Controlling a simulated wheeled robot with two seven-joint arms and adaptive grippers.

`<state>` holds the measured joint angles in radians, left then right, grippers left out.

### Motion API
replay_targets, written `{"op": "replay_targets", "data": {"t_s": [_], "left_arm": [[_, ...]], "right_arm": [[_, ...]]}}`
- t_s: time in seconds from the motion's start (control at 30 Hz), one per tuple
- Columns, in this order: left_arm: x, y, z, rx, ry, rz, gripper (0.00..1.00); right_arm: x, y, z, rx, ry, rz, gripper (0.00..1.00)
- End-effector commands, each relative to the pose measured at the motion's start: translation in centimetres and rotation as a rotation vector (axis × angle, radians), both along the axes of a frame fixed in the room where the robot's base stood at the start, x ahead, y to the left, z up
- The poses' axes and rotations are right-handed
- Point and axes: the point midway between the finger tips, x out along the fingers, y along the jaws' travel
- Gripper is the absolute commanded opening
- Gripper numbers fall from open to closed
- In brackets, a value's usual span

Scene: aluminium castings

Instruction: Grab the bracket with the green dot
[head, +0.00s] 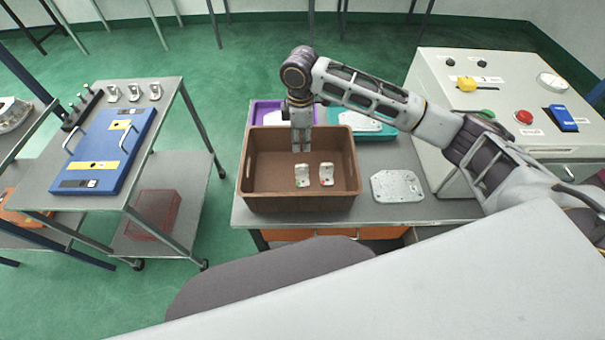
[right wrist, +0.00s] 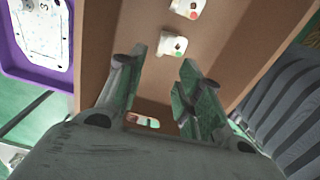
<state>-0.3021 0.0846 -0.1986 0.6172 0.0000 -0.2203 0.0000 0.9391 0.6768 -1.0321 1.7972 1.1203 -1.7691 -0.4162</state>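Two small pale brackets lie inside the brown crate (head: 258,203). The left bracket (head: 302,174) appears to carry the green dot; the right bracket (head: 326,174) shows a reddish dot. In the right wrist view, the green-dot bracket (right wrist: 171,45) is the nearer one, and the other bracket (right wrist: 187,8) is at the top edge with a reddish dot. My right gripper (head: 301,149) points down into the crate's far part, behind the brackets and apart from them. In the wrist view its fingers (right wrist: 160,75) are spread, with nothing between them. My left gripper is not in view.
The crate walls stand close around my right gripper. A purple tray (head: 258,110) and a teal tray (head: 385,133) lie behind. A flat casting (head: 397,186) and a control box (head: 500,100) are at right. A cart (head: 183,100) with more brackets stands left.

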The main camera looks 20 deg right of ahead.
Motion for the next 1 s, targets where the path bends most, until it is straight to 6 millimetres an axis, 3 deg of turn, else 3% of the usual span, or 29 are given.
{"op": "replay_targets", "data": {"t_s": [0.7,1.0], "left_arm": [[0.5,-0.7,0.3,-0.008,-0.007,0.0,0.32],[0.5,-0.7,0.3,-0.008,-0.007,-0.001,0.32]], "right_arm": [[0.0,0.0,-7.8,0.0,0.001,0.0,0.36],[0.0,0.0,-8.5,-0.001,0.0,0.0,0.36]]}}
